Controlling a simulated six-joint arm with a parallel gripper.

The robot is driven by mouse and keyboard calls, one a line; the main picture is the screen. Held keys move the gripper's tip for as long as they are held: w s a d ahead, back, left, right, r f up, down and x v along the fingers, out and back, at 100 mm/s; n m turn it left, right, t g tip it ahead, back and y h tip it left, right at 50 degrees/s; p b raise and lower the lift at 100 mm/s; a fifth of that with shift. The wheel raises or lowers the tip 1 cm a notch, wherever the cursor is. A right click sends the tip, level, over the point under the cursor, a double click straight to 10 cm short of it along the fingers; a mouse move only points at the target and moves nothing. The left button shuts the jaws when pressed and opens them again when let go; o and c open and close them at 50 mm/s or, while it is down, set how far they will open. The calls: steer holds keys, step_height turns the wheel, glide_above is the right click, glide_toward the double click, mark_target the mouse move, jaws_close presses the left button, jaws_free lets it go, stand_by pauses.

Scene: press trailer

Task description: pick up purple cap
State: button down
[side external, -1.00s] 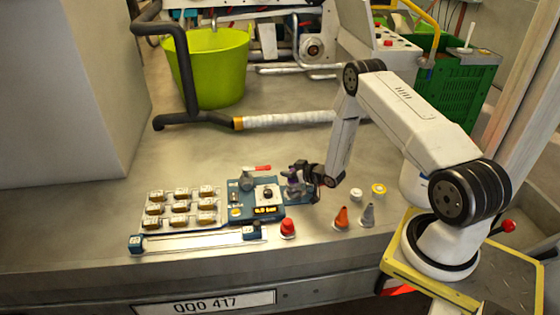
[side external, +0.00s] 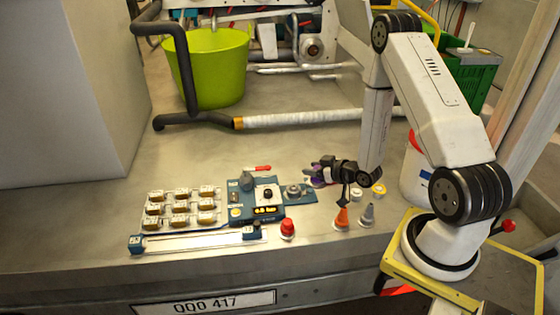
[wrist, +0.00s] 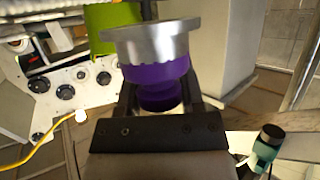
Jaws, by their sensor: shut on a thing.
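The purple cap (wrist: 157,74) sits between the fingers of my gripper (wrist: 160,98) in the wrist view, with a silver metal disc (wrist: 150,42) attached to it or against it. In the side view my gripper (side external: 322,172) is shut on the cap and held out sideways. Only a little purple of the cap (side external: 319,183) shows there; dark fingers hide the rest. The gripper is just right of the blue device (side external: 265,214) and apart from its right-hand part, which has a grey round piece (side external: 293,190) on it.
A tray of several yellow pieces (side external: 181,208) is left. Bare table lies behind.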

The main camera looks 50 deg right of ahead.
steer(key=shift+a+v, duration=0.25)
steer(key=shift+v, duration=0.85)
steer(key=a+f+y, duration=0.1)
steer(key=a+f, duration=0.2)
steer(key=f, duration=0.5)
steer(key=shift+s+a+n, duration=0.35)
steer(key=shift+s+n, duration=0.05)
steer(key=shift+s, duration=0.05)
steer(key=shift+f, duration=0.2)
steer(key=shift+f, duration=2.1)
steer(key=shift+f, duration=1.75)
